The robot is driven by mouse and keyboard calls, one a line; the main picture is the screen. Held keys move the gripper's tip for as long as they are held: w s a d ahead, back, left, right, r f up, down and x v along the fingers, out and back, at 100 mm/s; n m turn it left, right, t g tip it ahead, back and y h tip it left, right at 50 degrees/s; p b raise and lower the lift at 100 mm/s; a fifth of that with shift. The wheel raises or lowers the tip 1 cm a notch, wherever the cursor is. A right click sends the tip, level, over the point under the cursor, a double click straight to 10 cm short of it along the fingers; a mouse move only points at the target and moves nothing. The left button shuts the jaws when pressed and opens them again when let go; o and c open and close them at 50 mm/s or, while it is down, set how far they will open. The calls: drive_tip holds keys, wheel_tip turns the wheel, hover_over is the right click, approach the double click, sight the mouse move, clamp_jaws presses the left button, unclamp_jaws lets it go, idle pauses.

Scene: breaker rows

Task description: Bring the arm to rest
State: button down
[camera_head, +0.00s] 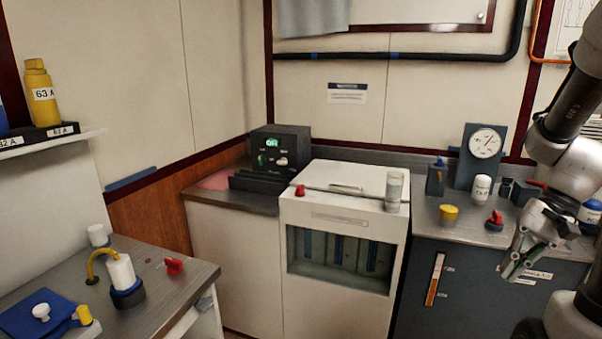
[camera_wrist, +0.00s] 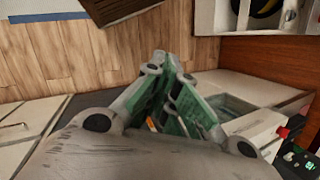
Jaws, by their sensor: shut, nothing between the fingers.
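My gripper (camera_head: 510,272) is at the right of the head view, at the end of my grey arm. It hangs in front of the blue-grey counter front, pointing down, and appears to touch nothing. In the wrist view my gripper (camera_wrist: 178,75) has its green-padded fingers close together, shut and empty. Wooden floor planks (camera_wrist: 135,50) show beyond the fingertips. Part of my arm is cut off by the right edge of the head view.
A white cabinet (camera_head: 345,199) with a glass window stands in the middle. The right counter holds a dial gauge (camera_head: 484,143), a yellow cup (camera_head: 448,213) and a red-handled valve (camera_head: 494,220). A left bench (camera_head: 150,288) carries a white bottle (camera_head: 121,272). Open space lies before the cabinets.

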drive_tip(key=s+a+r+n+t+h, duration=0.2)
drive_tip(key=s+a+r+n, duration=0.1)
drive_tip(key=r, duration=0.3)
drive_tip(key=s+a+r+n+t+h, duration=0.2)
drive_tip(key=s+a+r+n+t, duration=0.1)
drive_tip(key=r, duration=0.3)
drive_tip(key=shift+s+a+r+n+h, duration=0.15)
drive_tip(key=shift+s+r+n+h, duration=0.25)
drive_tip(key=shift+n, duration=0.4)
